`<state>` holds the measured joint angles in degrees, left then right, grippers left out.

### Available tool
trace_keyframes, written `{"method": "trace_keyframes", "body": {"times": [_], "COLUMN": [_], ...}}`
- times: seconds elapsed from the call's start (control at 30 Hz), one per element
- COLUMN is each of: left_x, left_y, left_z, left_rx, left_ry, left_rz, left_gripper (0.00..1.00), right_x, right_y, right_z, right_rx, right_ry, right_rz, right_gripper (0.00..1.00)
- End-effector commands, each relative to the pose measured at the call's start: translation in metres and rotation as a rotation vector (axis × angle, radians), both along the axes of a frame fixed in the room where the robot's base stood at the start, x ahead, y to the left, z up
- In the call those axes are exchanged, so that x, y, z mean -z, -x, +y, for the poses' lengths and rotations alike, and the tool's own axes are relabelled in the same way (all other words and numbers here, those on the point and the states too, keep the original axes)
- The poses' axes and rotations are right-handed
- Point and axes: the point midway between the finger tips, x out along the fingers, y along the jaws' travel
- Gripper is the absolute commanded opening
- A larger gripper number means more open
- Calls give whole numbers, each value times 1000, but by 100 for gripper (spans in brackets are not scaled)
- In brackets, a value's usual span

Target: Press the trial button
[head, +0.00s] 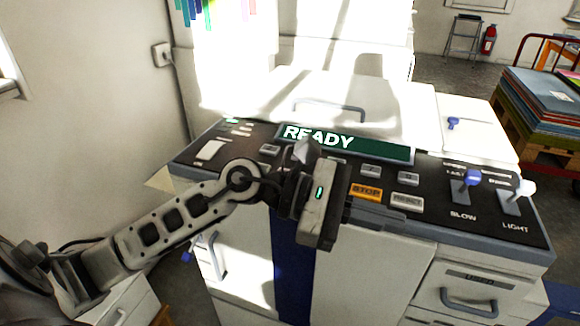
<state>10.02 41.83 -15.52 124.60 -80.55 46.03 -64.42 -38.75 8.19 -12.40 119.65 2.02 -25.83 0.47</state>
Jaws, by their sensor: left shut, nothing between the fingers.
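A dark control panel (440,215) tops a white machine, with a green screen (385,149) that reads READY. On it I see an orange STOP button (366,192), a grey RESET button (407,202) and several small grey keys. I cannot make out a button labelled trial; part of the panel is hidden behind my left gripper. My left gripper (396,218) is shut and empty. Its fingers point right along the panel's front edge, just below the STOP and RESET buttons; I cannot tell whether they touch. My right gripper is not in view.
A blue-knobbed BLOW lever (471,178) and a white-knobbed LIGHT lever (526,188) stand up at the panel's right. A drawer with a handle (468,302) is below. Stacked coloured sheets (545,92) lie on a pallet at the far right. A wall is at left.

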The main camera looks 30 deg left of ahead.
Motion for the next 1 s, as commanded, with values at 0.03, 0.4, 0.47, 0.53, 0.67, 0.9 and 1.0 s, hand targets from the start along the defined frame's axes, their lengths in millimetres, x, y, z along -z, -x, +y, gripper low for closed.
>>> {"method": "trace_keyframes", "body": {"times": [0.03, 0.4, 0.47, 0.53, 0.67, 0.9, 1.0], "left_x": [-3, -46, -52, -57, -59, -57, -52], "left_y": [-14, -77, -78, -79, -80, -79, -79], "left_z": [21, 187, 197, 204, 208, 207, 207], "left_rx": [30, 86, 86, 86, 85, 85, 85], "left_ry": [-303, -1511, -1571, -1612, -1633, -1628, -1626], "left_rz": [-240, -771, -777, -781, -780, -781, -780], "left_gripper": [0, 0, 0, 0, 0, 0, 0], "right_x": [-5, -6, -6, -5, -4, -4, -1], "right_y": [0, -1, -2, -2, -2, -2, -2], "right_z": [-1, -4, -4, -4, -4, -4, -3], "right_rx": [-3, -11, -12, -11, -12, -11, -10], "right_ry": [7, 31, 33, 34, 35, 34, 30], "right_rz": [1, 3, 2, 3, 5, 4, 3], "right_gripper": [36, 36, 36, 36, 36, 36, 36]}}
